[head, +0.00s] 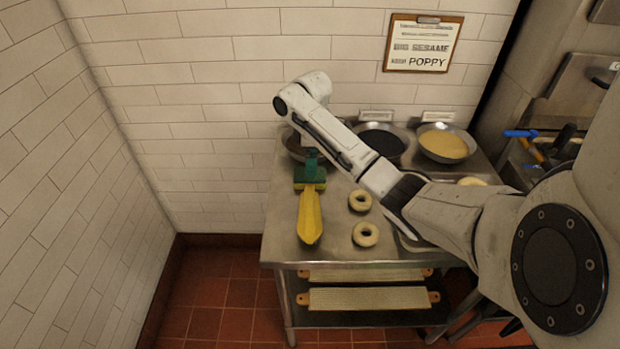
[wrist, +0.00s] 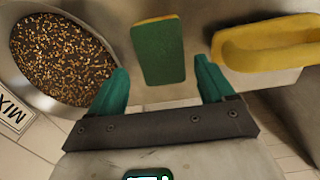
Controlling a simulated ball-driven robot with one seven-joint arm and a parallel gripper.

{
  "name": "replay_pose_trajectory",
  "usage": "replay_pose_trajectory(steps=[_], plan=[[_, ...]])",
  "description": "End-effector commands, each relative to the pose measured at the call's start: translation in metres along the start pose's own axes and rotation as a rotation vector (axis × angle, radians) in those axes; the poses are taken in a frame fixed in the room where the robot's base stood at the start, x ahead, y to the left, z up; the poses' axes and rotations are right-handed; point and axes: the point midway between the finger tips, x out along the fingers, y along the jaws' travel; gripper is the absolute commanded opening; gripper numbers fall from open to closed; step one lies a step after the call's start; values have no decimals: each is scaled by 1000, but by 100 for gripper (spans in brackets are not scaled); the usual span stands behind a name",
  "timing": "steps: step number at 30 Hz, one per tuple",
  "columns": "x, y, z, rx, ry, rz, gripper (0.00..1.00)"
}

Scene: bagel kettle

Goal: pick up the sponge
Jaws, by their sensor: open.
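The sponge (head: 305,184) is a green block with a yellow layer, lying on the steel table near its left side. In the wrist view the sponge (wrist: 158,52) shows its green face and a yellow edge, ahead of and between my two teal fingertips. My gripper (head: 311,160) points down over the sponge in the head view, hiding part of it. In the wrist view my gripper (wrist: 161,72) is open, with nothing held between its fingers. Whether the fingers touch the sponge cannot be told.
A yellow scoop-like object (head: 310,217) lies close in front of the sponge; it shows at right in the wrist view (wrist: 265,52). Two bagels (head: 365,235) lie to the right. Bowls (head: 447,144) of toppings line the back, including a seed bowl (wrist: 62,58). White tile walls enclose the left and back.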

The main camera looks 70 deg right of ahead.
Motion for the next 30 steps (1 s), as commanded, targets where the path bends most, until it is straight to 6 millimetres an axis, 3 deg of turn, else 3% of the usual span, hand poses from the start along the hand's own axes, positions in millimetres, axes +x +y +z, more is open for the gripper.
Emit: replay_pose_trajectory(steps=[12, 21, 30], plan=[[48, -1, -10, 2, -2, -1, 82], [53, -1, -10, 1, 0, 0, 82], [53, -1, -10, 1, 0, 0, 54]])
